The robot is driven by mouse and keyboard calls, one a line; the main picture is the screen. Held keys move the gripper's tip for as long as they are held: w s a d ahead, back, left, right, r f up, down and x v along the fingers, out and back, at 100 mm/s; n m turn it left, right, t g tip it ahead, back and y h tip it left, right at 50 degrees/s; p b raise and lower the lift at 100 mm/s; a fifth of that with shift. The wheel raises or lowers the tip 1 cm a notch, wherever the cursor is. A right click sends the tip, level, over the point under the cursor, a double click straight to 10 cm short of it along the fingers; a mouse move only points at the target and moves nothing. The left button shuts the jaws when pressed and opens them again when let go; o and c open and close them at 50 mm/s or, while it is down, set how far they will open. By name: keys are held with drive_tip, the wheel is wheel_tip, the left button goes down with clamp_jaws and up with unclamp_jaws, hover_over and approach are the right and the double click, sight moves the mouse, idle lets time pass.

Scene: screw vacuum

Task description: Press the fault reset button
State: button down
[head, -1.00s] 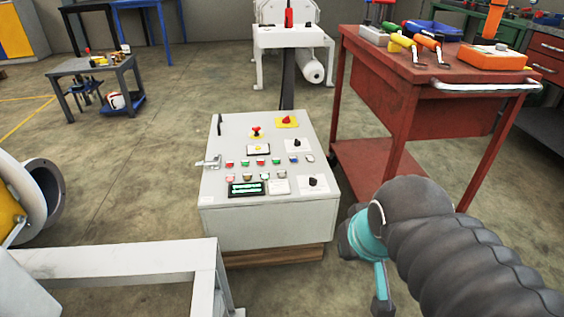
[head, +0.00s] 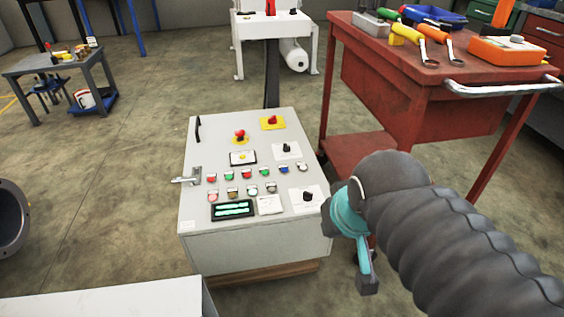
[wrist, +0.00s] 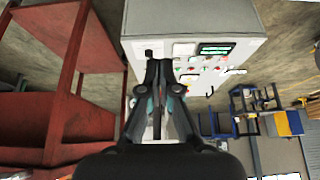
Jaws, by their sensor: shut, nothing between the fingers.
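The light grey control panel (head: 250,250) stands ahead of me, its sloped top carrying two rows of small buttons. The upper row includes a blue button (head: 283,169) toward its right end. The labels are too small to read, so I cannot tell which is the fault reset button. A red mushroom button (head: 240,134) and a red knob on a yellow plate (head: 272,122) sit above the rows. In the wrist view, my gripper (wrist: 160,66) is shut and empty, in front of the panel (wrist: 200,18). Its fingers hide part of the panel there.
A metal latch (head: 187,177) projects from the panel's left side.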

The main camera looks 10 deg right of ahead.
drive_tip(key=w+a+r+m+y+p, duration=0.1)
drive_tip(key=w+a+m+y, duration=0.1)
drive_tip(key=w+m, duration=0.65)
drive_tip(key=w+a+m+y+p, duration=0.1)
drive_tip(key=w+a+m+y, duration=0.1)
drive_tip(key=w+m, duration=0.7)
drive_tip(key=w+d+f+m, duration=0.1)
drive_tip(key=w+f+m, duration=0.2)
drive_tip(key=w+m, duration=0.3)
drive_tip(key=w+d+f+m+t+y, duration=0.1)
drive_tip(key=w+d+f+m, duration=0.1)
drive_tip(key=w+m, duration=0.5)
drive_tip(key=w+d+f+m+p, duration=0.1)
drive_tip(key=w+f+m, duration=0.4)
drive_tip(key=w+m, duration=0.2)
drive_tip(key=shift+w+d+t, duration=0.3)
drive_tip(key=shift+w+t, duration=0.1)
drive_tip(key=shift+w, duration=0.8)
drive_tip(key=shift+f, duration=0.15)
